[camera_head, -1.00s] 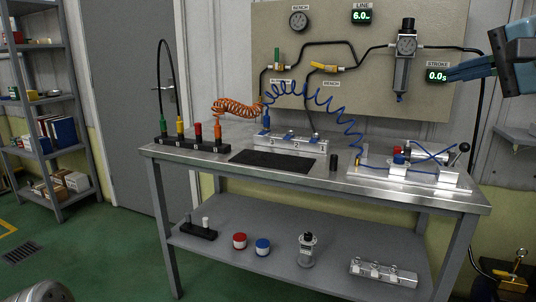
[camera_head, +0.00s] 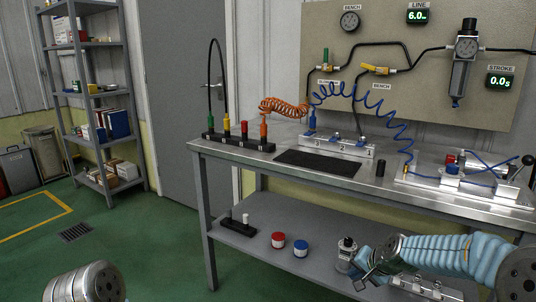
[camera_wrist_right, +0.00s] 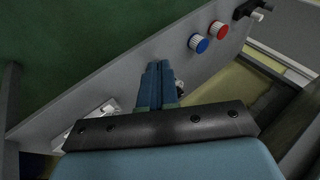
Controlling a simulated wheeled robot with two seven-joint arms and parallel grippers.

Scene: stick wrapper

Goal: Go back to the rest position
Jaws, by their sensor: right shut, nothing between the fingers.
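My right gripper (camera_head: 364,278) is low in front of the bench's lower shelf, at the lower right of the head view, its light-blue arm coming in from the right. In the right wrist view its blue fingers (camera_wrist_right: 158,85) are together and empty, over the grey shelf. It hides part of the silver fitting (camera_head: 346,250) and the metal block (camera_head: 428,288) on the shelf. My left gripper is not in view; only a round metal link of mine shows at the bottom left.
The metal workbench (camera_head: 235,153) carries coloured connectors, a dark mat (camera_head: 318,162) and a clamp fixture (camera_head: 465,178). A red-topped jar (camera_head: 278,240) and a blue-topped jar (camera_head: 300,248) stand on the lower shelf. A storage rack (camera_head: 92,95) stands at the left.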

